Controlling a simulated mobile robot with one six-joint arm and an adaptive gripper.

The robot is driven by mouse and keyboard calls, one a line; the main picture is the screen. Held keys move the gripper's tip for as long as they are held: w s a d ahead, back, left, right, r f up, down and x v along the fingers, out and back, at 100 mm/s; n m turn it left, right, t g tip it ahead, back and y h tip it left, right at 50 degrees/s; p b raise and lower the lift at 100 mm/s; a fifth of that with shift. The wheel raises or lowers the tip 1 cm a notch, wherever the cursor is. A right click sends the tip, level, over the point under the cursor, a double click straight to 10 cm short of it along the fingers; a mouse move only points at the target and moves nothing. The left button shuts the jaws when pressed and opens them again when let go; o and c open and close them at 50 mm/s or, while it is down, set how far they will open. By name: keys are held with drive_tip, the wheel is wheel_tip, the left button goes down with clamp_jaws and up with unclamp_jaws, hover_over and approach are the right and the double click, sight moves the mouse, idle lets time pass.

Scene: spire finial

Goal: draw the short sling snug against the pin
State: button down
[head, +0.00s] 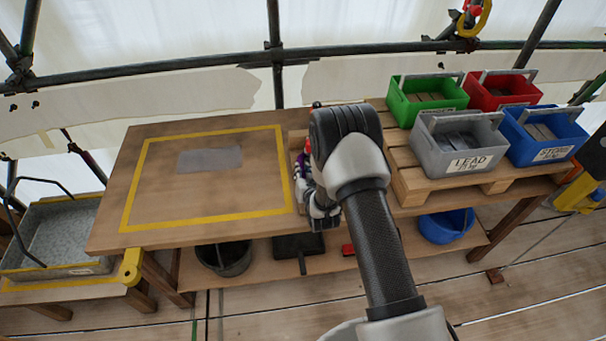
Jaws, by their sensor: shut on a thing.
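My gripper (320,212) is at the right end of the wooden bench, beside the yellow-taped square, mostly hidden behind my own wrist. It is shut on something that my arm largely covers. A small patch of purple (304,176), which looks like part of the short sling, shows at the left edge of my wrist. How the sling lies, and whether it is slack or tight, cannot be seen. I cannot make out the pin.
The wooden bench (120,215) has a grey sheet (210,159) inside the yellow tape. Green (400,103), red (530,96), grey LEAD (440,150) and blue (530,150) bins stand on a pallet at right. A black bucket (223,260) and blue basin (446,228) sit below.

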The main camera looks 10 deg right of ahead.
drive_tip(key=shift+s+f, duration=0.1)
drive_tip(key=c, duration=1.4)
unclamp_jaws()
drive_tip(key=v, duration=1.2)
drive_tip(key=shift+a, duration=0.1)
